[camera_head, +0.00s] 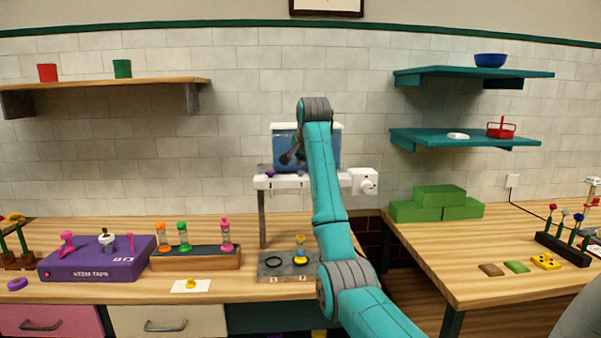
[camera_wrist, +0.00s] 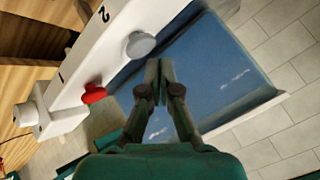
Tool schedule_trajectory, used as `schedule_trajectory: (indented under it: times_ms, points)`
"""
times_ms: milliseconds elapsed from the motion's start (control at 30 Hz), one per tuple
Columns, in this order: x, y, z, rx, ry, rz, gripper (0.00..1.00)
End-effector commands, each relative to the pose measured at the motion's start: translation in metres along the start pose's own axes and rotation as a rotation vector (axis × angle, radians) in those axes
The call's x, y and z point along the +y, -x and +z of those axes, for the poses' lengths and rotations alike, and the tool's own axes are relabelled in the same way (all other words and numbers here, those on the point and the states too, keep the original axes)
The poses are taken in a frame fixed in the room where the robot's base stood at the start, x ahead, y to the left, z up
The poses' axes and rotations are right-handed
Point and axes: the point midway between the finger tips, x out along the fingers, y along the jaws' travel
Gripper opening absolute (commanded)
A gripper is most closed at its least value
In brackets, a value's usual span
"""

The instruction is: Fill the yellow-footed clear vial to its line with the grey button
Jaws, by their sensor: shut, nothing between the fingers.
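The yellow-footed clear vial (camera_head: 300,248) stands upright at the right place on the grey base plate (camera_head: 287,271), under the dispenser. Its line and any fill are too small to tell. The dispenser has a blue tank (camera_head: 288,152) above a white shelf (camera_head: 264,183). In the wrist view, the grey button (camera_wrist: 140,44) sits on the white shelf near the number 2, with a red button (camera_wrist: 93,93) beside it. My gripper (camera_head: 287,157) is shut and empty, in front of the tank. In the wrist view its fingertips (camera_wrist: 158,68) are close to the grey button, apparently not touching it.
A black ring (camera_head: 273,261) marks the empty left place on the plate. A wooden rack (camera_head: 195,260) holds orange, green and pink vials. A purple box (camera_head: 95,262) stands further left. A white dial box (camera_head: 363,181) is fixed right of the shelf. Green blocks (camera_head: 437,204) lie on the right table.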

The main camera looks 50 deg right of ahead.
Motion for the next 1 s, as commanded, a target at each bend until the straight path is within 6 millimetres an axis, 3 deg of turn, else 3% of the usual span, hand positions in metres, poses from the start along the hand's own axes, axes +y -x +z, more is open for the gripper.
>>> schedule_trajectory:
  times_ms: [333,1000]
  points:
    - [-0.002,0.003,-0.002,0.001,0.000,0.000,0.00]
    - [-0.025,0.035,-0.026,0.000,0.000,0.000,0.00]
